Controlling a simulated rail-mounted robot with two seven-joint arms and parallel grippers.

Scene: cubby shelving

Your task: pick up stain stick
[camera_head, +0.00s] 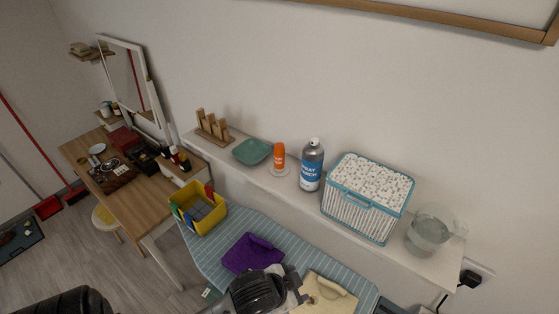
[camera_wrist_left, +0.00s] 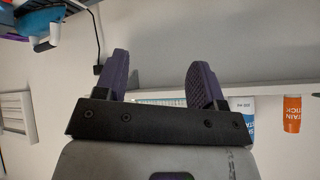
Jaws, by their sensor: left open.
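The stain stick (camera_head: 279,155) is a small orange bottle standing upright on a round whitish base on the white wall shelf, between a green bowl and a spray can. In the left wrist view, an orange item lettered "STAIN STICK" (camera_wrist_left: 292,112) is at the far right, outside the fingers. My left gripper (camera_wrist_left: 161,67) is open, with two dark purple fingers apart and nothing between them. In the head view, a dark arm part of mine is at the bottom middle, over the ironing board; its fingertips cannot be made out. My right gripper is not seen.
The shelf (camera_head: 240,168) also holds a wooden rack (camera_head: 213,128), the green bowl (camera_head: 252,151), the spray can (camera_head: 311,166), a teal-and-white basket (camera_head: 362,205) and a glass bowl (camera_head: 430,230). Below, the striped ironing board (camera_head: 290,248) holds a purple cloth (camera_head: 251,252) and yellow bin (camera_head: 198,207).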

